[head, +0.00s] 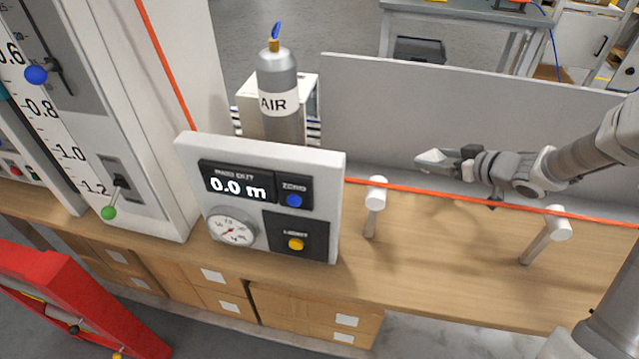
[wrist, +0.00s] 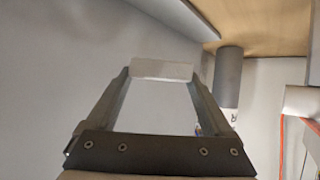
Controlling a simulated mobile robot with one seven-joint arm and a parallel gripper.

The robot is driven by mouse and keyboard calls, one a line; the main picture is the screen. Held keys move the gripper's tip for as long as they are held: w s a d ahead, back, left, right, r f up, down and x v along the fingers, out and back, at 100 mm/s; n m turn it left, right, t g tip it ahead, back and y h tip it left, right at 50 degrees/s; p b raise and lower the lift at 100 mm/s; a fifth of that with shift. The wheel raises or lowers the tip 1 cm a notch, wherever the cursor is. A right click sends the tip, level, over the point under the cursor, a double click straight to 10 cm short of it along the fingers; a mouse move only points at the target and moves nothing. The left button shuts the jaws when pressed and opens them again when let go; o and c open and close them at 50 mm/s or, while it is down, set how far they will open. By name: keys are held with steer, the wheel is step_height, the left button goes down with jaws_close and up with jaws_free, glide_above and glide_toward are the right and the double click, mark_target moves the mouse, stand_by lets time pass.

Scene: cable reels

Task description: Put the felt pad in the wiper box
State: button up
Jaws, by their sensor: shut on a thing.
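My gripper (head: 447,161) reaches in from the right above the bench and points left, in front of the grey back panel. It is shut on a small pale block, which I take to be the felt pad; in the wrist view the felt pad (wrist: 163,69) spans the gap between the two fingertips. The pad is held up clear of the bench. I cannot pick out the wiper box for certain; a pale box (head: 250,104) stands behind the AIR cylinder, partly hidden by it.
The grey AIR cylinder (head: 279,92) stands behind the meter panel (head: 259,199). An orange cable (head: 408,188) runs past two white-capped posts (head: 376,205) below my gripper. The wooden bench top (head: 450,265) is clear in front. A tall scale cabinet stands left.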

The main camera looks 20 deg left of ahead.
steer(key=b, duration=0.5)
glide_above(381, 205)
step_height(381, 205, down, 7)
steer(key=shift+f, duration=0.1)
steer(key=shift+f+b, duration=0.45)
steer(key=shift+f, duration=1.4)
steer(key=shift+f, duration=0.2)
steer(key=o, duration=1.1)
steer(key=shift+c, duration=0.2)
